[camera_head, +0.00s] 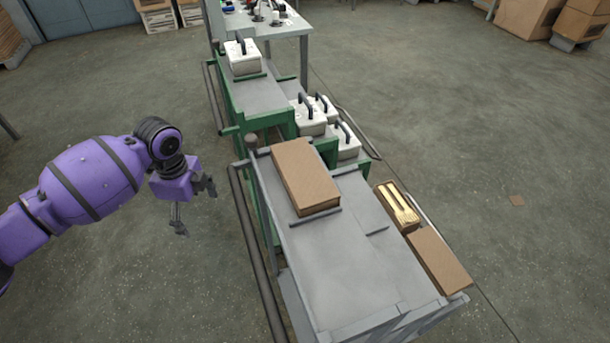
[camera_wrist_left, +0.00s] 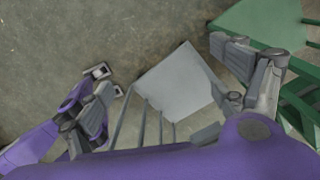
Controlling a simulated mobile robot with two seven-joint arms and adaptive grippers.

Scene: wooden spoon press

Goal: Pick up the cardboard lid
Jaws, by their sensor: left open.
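A brown cardboard piece (camera_head: 305,175), box-shaped with a flat top, lies on the grey metal table. A second closed brown cardboard piece (camera_head: 440,260) lies along the table's right side. Which of the two is the lid, I cannot tell. Between them at the right edge is an open cardboard box (camera_head: 400,207) with pale wooden spoons inside. My left gripper (camera_head: 197,208) is open and empty, left of the table and apart from the cardboard. My right gripper is not in view.
The grey table (camera_head: 345,265) has a rail (camera_head: 255,245) along its left side. Behind it, a green-framed bench (camera_head: 258,95) carries several white metal blocks with black handles (camera_head: 310,115). The floor on both sides is mostly clear.

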